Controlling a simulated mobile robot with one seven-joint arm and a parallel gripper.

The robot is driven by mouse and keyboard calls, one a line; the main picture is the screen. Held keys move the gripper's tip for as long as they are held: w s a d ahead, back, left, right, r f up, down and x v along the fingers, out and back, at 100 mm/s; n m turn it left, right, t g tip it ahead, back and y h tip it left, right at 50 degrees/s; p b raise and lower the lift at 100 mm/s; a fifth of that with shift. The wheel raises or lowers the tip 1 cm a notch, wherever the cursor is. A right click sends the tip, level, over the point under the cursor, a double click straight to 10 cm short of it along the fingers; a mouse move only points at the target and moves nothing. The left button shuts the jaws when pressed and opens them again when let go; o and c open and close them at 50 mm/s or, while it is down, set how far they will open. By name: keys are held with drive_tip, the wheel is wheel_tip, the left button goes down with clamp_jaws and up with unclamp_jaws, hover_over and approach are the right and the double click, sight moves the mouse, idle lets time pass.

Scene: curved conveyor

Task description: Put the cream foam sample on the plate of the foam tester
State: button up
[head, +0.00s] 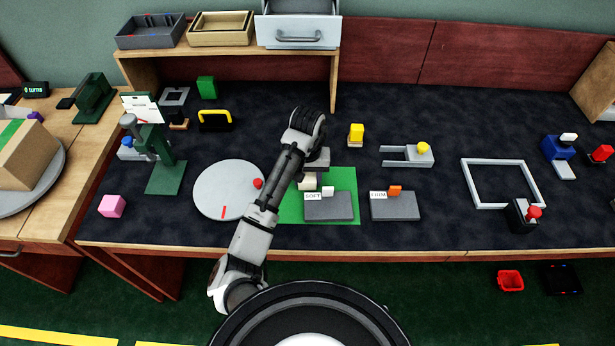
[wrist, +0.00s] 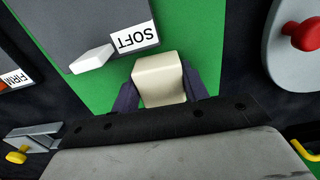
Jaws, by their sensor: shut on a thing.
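The cream foam sample (wrist: 158,78) is a small block between the two dark fingers of my gripper (wrist: 160,92) in the wrist view. My gripper is shut on it. In the head view the cream sample (head: 307,184) shows just below my gripper (head: 311,174), over the green mat, beside the SOFT pad. Its height above the mat is hard to tell. A dark green stand with an upright column and a flat base (head: 165,178) stands at the left of the table and looks like the foam tester. My gripper is well to its right.
The grey SOFT pad (head: 330,210) bears a white block; the FIRM pad (head: 395,208) bears an orange block. A round grey disc (head: 217,188) with a red knob lies between my arm and the green stand. A pink cube (head: 112,205) sits near the front left edge.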

drive_tip(key=shift+f, duration=0.15)
drive_tip(key=o, duration=0.9)
drive_tip(key=shift+o, duration=0.2)
